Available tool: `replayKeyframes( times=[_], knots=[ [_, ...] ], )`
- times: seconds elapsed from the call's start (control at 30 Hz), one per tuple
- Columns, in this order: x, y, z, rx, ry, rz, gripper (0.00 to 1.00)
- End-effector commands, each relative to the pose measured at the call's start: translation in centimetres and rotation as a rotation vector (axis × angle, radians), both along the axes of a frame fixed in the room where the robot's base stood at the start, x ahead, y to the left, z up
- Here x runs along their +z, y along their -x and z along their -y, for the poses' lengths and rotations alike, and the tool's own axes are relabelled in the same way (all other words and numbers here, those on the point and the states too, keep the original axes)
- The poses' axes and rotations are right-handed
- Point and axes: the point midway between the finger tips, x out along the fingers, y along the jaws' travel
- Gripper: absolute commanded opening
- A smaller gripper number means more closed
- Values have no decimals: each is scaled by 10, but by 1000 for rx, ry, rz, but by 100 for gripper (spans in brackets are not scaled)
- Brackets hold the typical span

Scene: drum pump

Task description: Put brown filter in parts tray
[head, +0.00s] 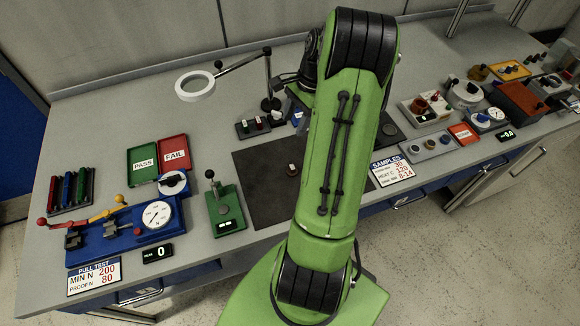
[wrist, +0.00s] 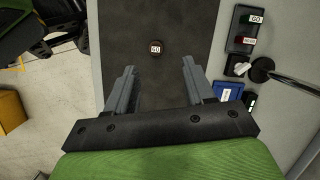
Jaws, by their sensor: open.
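A small round brown piece (wrist: 156,47) with a pale label on top lies on the dark mat (wrist: 180,20) in the wrist view; it looks like the brown filter. In the head view the same piece (head: 291,168) sits on the mat (head: 260,185), left of my green arm. My gripper (wrist: 158,67) is open and empty. The piece shows beyond the fingertips, roughly centred between them and apart from both. In the head view my arm hides the gripper. No tray is marked as the parts tray; an orange tray (head: 511,69) with small items stands at the far right.
A ring lamp (head: 195,86) on a jointed stand leans over the back of the bench. A small dark rack (head: 254,127) stands behind the mat. PASS (head: 143,162) and FAIL (head: 174,153) trays and a green press (head: 226,208) are left; a SAMPLES sign (head: 400,170) is right.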

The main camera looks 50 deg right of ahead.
Motion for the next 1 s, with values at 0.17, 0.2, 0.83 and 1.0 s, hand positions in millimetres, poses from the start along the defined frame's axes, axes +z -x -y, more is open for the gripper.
replayKeyframes(
  times=[0.17,0.2,0.83,1.0],
  knots=[
    [-45,28,42,-244,-120,-21,53],
    [-49,30,44,-260,-128,-22,53],
    [-160,9,3,-260,-131,-26,53],
    [-188,4,-6,-261,-130,-26,53]
  ],
)
